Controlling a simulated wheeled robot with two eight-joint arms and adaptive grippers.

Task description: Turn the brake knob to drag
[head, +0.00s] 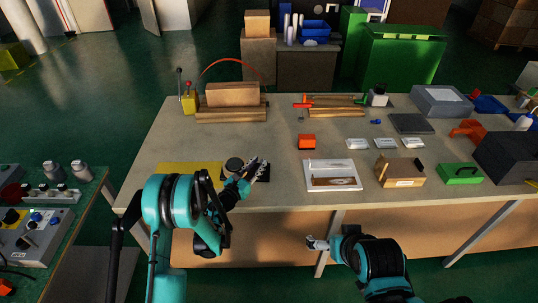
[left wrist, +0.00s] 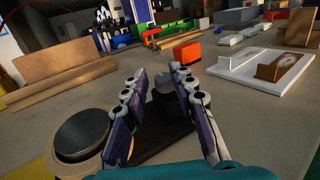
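A dark-based device (head: 264,178) sits near the front edge of the bench, with a round black-topped part (head: 234,165) at its left; that round part (left wrist: 80,132) is large at the left of the left wrist view. A small grey knob-like post (left wrist: 163,84) stands on the dark base; I cannot read any marking on it. My left gripper (head: 256,168) is over the base; in the left wrist view its fingers (left wrist: 159,76) are apart, one on each side of the grey post, contact unclear. My right gripper (head: 318,243) hangs before the bench front, away from the device.
A yellow mat (head: 185,174) lies left of the device. An orange block (head: 307,141) and a white tray (head: 333,186) with a brown piece lie to the right. Wooden blocks (head: 232,95) stand behind. Bare bench top lies between the device and these blocks.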

